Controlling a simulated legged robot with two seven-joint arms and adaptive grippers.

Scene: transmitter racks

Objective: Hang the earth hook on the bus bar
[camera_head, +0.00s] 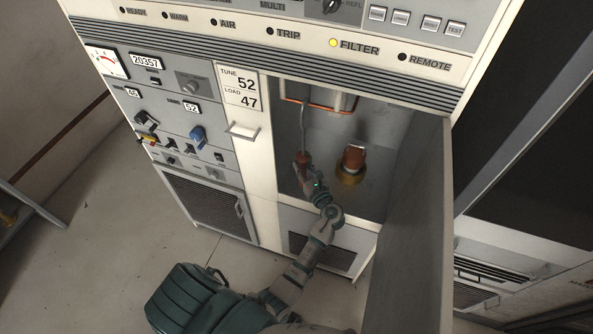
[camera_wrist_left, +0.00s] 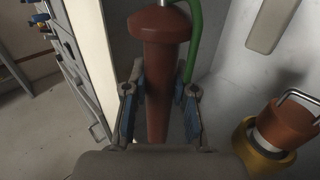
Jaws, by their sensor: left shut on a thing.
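The earth hook (camera_head: 302,130) is a thin grey rod with a red-brown handle, upright inside the open cabinet compartment. Its top reaches the height of the copper-coloured bus bar (camera_head: 325,106) at the top of the compartment; I cannot tell whether it touches or hangs on the bar. My left gripper (camera_head: 306,172) is shut on the handle from below. In the left wrist view the handle (camera_wrist_left: 158,75) stands between both fingers of the left gripper (camera_wrist_left: 160,105), with a green cable (camera_wrist_left: 196,40) beside it. The hook's tip is outside that view. My right gripper is not in view.
A red-brown insulator (camera_head: 353,160) with a yellow base stands right of the hook; it also shows in the wrist view (camera_wrist_left: 285,125). The open cabinet door (camera_head: 412,220) bounds the right side. A control panel (camera_head: 175,110) lies left.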

